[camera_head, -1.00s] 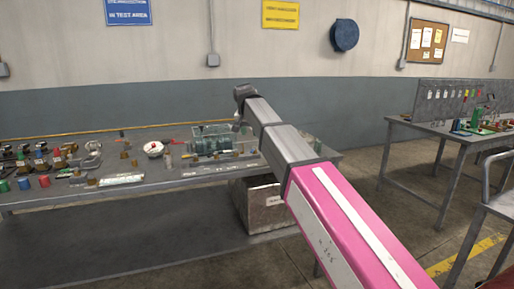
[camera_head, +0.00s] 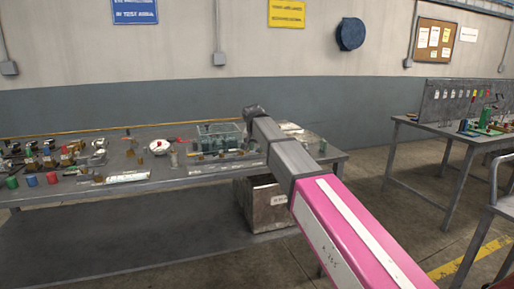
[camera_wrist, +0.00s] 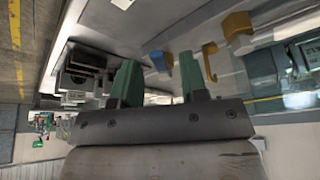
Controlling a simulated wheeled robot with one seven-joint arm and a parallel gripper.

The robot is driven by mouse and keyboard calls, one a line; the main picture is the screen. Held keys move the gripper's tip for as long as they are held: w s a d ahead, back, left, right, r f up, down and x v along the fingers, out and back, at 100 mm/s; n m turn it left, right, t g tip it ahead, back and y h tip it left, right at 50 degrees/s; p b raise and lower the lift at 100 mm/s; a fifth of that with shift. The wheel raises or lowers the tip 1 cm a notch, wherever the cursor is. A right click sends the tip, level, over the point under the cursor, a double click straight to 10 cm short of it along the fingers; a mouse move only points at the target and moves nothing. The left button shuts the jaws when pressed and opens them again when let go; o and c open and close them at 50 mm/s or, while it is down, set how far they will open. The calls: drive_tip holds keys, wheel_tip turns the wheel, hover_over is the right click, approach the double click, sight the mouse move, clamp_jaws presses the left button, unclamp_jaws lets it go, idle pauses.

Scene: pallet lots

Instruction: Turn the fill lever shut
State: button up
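I cannot pick out the fill lever with certainty in either view. In the head view, a white round piece with a red bar (camera_head: 161,146) stands on the long grey workbench (camera_head: 215,183). On the far right table, a green fixture with red parts (camera_head: 488,124) stands before an upright panel. My gripper (camera_wrist: 157,82) shows in the wrist view as two green fingers set apart, with nothing held between them. In the head view my gripper is hidden; only my arm shows, reaching over the right part of the workbench.
A clear bin of green items (camera_head: 219,134) stands on the workbench beside my arm. Several small coloured parts crowd its left end. A metal box (camera_head: 266,204) sits under it. Floor between tables is open.

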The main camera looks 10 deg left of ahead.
clamp_jaws()
drive_tip(key=shift+a, duration=0.1)
drive_tip(key=shift+w+a+m+h, duration=0.1)
drive_tip(key=shift+a+m+h, duration=0.3)
drive_tip(key=shift+m, duration=0.5)
drive_tip(key=m, duration=0.1)
drive_tip(key=a+m+h, duration=0.1)
drive_tip(key=m, duration=0.2)
drive_tip(key=shift+w+a+g+h, duration=0.35)
drive_tip(key=shift+w+g+h, duration=0.05)
drive_tip(key=shift+w+a+m+g+h, duration=0.2)
drive_tip(key=shift+m+g, duration=0.05)
drive_tip(key=shift+m, duration=0.65)
drive_tip(key=shift+w+a+m+g+h, duration=0.2)
drive_tip(key=shift+w+a+m, duration=0.05)
drive_tip(key=shift+m, duration=0.65)
drive_tip(key=shift+w+a+m+g+h, duration=0.2)
drive_tip(key=shift+m+g, duration=0.05)
drive_tip(key=shift+m, duration=0.65)
drive_tip(key=shift+o, duration=0.3)
unclamp_jaws()
